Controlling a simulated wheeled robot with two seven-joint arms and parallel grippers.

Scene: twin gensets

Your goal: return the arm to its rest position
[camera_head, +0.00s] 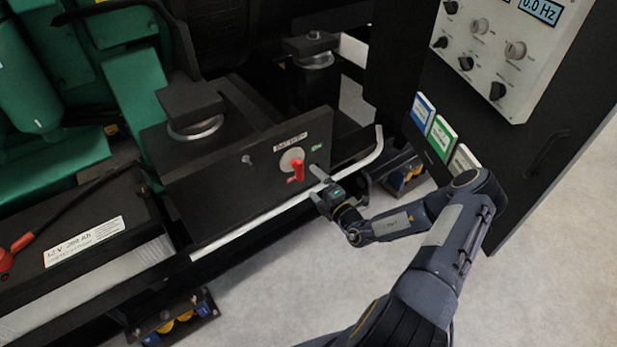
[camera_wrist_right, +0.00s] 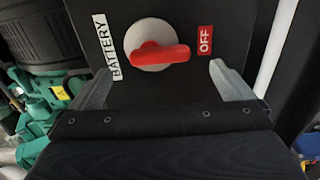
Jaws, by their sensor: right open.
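My right gripper (camera_head: 316,180) is open and empty beside the black battery switch box, close to its front face. In the right wrist view its two fingers (camera_wrist_right: 165,85) are spread apart, below the red switch handle (camera_wrist_right: 158,55). The red handle also shows in the head view (camera_head: 298,170), on a round white plate between the BATTERY label and the small labels. In the wrist view the handle lies across the plate and points toward the red OFF label (camera_wrist_right: 205,41). A gap shows between the fingers and the handle. My left gripper is out of view.
A pale metal rail (camera_head: 270,213) runs along the front of the switch box. A dark control panel (camera_head: 480,110) with knobs stands at right, near my right arm. A battery (camera_head: 75,250) sits at lower left, green engine parts (camera_head: 140,95) behind. Grey floor (camera_head: 545,260) is open at lower right.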

